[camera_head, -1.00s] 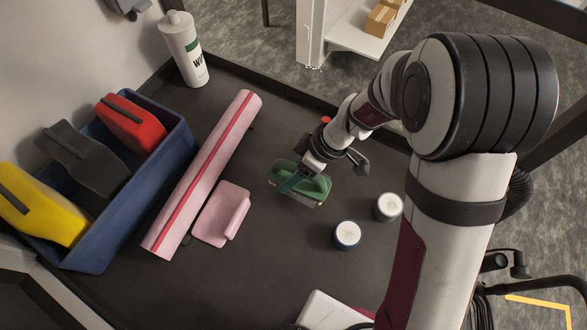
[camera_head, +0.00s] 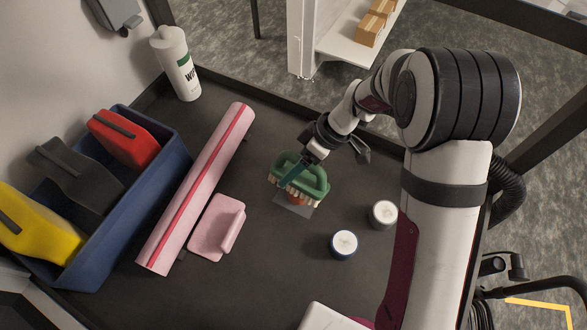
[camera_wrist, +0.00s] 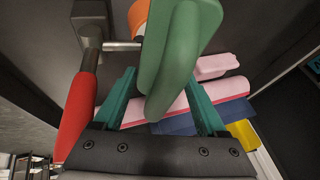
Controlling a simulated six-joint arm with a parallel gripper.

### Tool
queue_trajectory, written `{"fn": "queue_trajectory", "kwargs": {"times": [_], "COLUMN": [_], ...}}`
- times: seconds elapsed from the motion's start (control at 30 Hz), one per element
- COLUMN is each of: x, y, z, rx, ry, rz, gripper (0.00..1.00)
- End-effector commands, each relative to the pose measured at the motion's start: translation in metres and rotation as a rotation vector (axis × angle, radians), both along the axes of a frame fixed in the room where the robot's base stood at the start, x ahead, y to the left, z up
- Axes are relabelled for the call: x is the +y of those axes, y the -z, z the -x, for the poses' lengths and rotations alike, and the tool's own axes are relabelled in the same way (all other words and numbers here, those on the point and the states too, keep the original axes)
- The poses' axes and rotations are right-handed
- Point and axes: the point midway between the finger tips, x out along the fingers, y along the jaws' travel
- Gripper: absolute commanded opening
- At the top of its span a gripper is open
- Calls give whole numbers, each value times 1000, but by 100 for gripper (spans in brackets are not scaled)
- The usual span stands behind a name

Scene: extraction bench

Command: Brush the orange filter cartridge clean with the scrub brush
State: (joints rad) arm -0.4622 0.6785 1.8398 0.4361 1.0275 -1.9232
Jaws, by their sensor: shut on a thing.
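The green scrub brush (camera_head: 313,178) has pale bristles facing the front of the bench. My gripper (camera_head: 290,178) is shut on its handle, and the wrist view shows the green handle (camera_wrist: 180,55) between the teal fingers (camera_wrist: 162,100). The orange filter cartridge (camera_head: 297,198) shows only in part, just below the bristles; whether they touch it I cannot tell. In the wrist view part of the cartridge (camera_wrist: 138,16) shows behind the brush, by a grey metal fitting. A grey plate (camera_head: 291,210) lies under the cartridge.
A red-handled lever (camera_wrist: 78,115) stands close to my fingers. A pink roll (camera_head: 196,190) and pink block (camera_head: 213,228) lie left. Beyond are a blue bin (camera_head: 120,225) and white bottle (camera_head: 177,65). Blue-rimmed (camera_head: 344,243) and white (camera_head: 383,212) jars stand right.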

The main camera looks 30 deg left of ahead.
Motion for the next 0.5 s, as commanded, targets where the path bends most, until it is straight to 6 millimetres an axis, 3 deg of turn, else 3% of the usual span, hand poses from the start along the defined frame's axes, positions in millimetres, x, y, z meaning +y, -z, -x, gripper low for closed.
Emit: {"fn": "queue_trajectory", "kwargs": {"times": [0.03, 0.5], "x": [-8, -7], "y": [5, 3], "z": [-28, 10], "rx": [-130, -128], "ry": [-22, -21], "rz": [17, 15], "gripper": [0, 0]}}
